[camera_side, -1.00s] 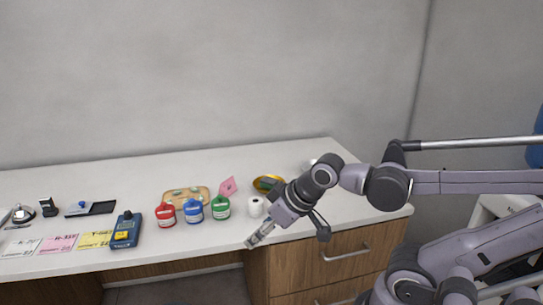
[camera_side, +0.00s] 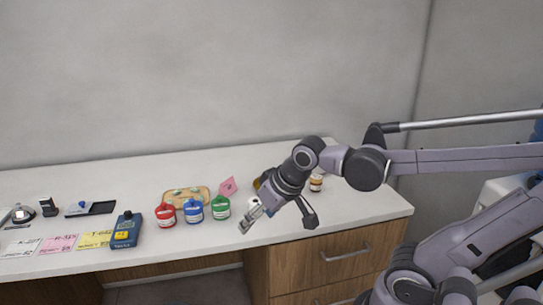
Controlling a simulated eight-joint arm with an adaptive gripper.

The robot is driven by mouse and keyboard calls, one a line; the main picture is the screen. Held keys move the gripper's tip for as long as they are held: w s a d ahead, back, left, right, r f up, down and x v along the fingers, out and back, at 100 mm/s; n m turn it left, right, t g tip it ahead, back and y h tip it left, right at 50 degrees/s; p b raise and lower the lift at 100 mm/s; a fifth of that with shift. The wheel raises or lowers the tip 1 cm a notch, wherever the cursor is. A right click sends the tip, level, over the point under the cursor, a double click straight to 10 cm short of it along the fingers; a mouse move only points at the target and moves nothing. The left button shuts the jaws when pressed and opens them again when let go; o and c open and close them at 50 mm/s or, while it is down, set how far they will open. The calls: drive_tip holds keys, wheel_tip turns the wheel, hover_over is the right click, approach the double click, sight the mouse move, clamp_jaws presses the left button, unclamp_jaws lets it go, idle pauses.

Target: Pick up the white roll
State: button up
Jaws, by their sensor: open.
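The white roll (camera_side: 253,203) stands on the white counter (camera_side: 350,206), right of the green-lidded jar (camera_side: 221,208). It is mostly hidden behind my gripper, and only a small part shows. My gripper (camera_side: 276,221) is open, with its fingers spread on the camera's side of the roll near the counter's front edge. From this view I cannot tell whether a finger touches the roll. I see nothing held between the fingers.
Blue (camera_side: 193,211) and red (camera_side: 166,215) jars stand left of the green one. Behind them are a wooden tray (camera_side: 186,196) and a pink card (camera_side: 228,187). A small orange-brown bottle (camera_side: 316,183) stands right of my wrist. A blue device (camera_side: 126,230) lies further left.

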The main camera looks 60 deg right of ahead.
drive_tip(key=w+d+m+g+h, duration=0.2)
drive_tip(key=w+d+m+g, duration=0.1)
drive_tip(key=w+d+m, duration=0.45)
drive_tip(key=m+g+h, duration=0.2)
drive_tip(key=m+g, duration=0.1)
drive_tip(key=m, duration=0.4)
approach(255, 202)
drive_tip(key=d, duration=0.1)
drive_tip(key=x, duration=0.5)
drive_tip(key=shift+s+f, duration=0.15)
drive_tip(key=shift+f, duration=0.2)
drive_tip(key=shift+a+x, duration=0.15)
drive_tip(key=shift+x, duration=1.2)
drive_tip(key=shift+a+x, duration=0.15)
drive_tip(key=shift+x, duration=1.2)
drive_tip(key=c, duration=1.2)
